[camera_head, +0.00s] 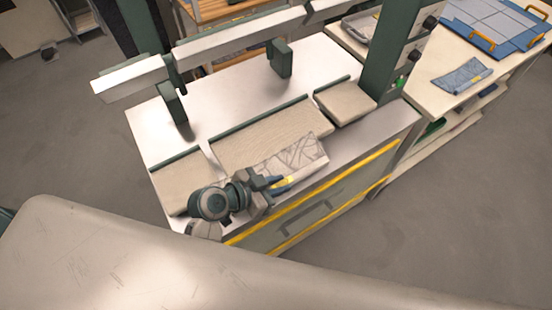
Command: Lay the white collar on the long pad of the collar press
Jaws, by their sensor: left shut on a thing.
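The white collar (302,154), marked with grey lines, lies along the front edge of the long pad (262,132) of the collar press. It overlaps the pad's front right part. I cannot tell if it touches the pad or is held just above it. My left gripper (279,184) is shut on the collar's near edge, in front of the pad. The gripper and wrist hide the collar's near left part. My right gripper is not in view.
A short pad (345,102) lies right of the long pad and another (182,180) lies left. A raised metal bar (215,48) spans the back of the press.

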